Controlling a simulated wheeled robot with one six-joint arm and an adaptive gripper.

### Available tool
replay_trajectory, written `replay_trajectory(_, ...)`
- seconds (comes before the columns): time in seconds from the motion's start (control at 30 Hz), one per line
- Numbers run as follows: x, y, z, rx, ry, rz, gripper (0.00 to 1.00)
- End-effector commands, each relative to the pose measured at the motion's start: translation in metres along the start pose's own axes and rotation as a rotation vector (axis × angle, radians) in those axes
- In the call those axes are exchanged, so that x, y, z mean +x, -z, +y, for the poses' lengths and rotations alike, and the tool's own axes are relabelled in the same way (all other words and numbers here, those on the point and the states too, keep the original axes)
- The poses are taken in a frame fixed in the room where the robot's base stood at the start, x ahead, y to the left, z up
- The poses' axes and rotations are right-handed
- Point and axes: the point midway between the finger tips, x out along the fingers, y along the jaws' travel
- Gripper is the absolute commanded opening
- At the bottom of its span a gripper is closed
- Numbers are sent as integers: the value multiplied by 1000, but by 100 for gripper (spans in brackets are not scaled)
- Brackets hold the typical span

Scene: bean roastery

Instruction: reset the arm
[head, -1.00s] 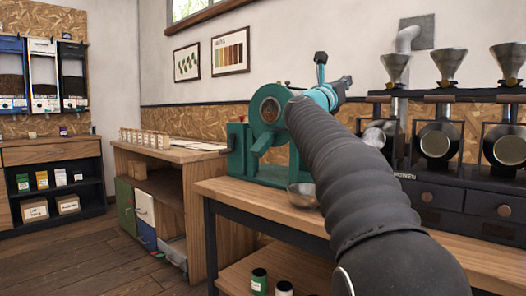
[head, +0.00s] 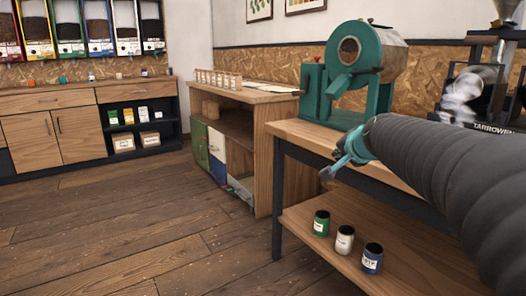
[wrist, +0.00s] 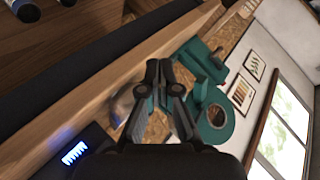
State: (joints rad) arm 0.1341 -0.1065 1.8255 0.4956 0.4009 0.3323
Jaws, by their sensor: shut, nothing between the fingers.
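My gripper (head: 328,173) is at the end of my dark ribbed arm in the head view, in front of the workbench's near edge, above the lower shelf. In the wrist view my gripper (wrist: 158,72) has its two dark fingers together and nothing between them. My arm comes in from the right side of the head view and points left.
The green roaster (head: 352,75) stands on the workbench (head: 300,132). A metal bowl (wrist: 122,104) shows beside the fingers in the wrist view. Green (head: 321,223), white (head: 344,240) and blue (head: 372,258) cans stand on the lower shelf. The floor (head: 140,235) at left is clear.

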Motion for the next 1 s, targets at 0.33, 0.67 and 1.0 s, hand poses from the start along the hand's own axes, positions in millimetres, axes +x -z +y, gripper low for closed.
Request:
replay_trajectory(0.33, -95, -163, 132, -544, -257, -434, 0)
replay_trajectory(0.67, -186, -249, 226, -787, -367, -583, 0)
replay_trajectory(1.0, -204, -251, 214, -816, -313, -516, 0)
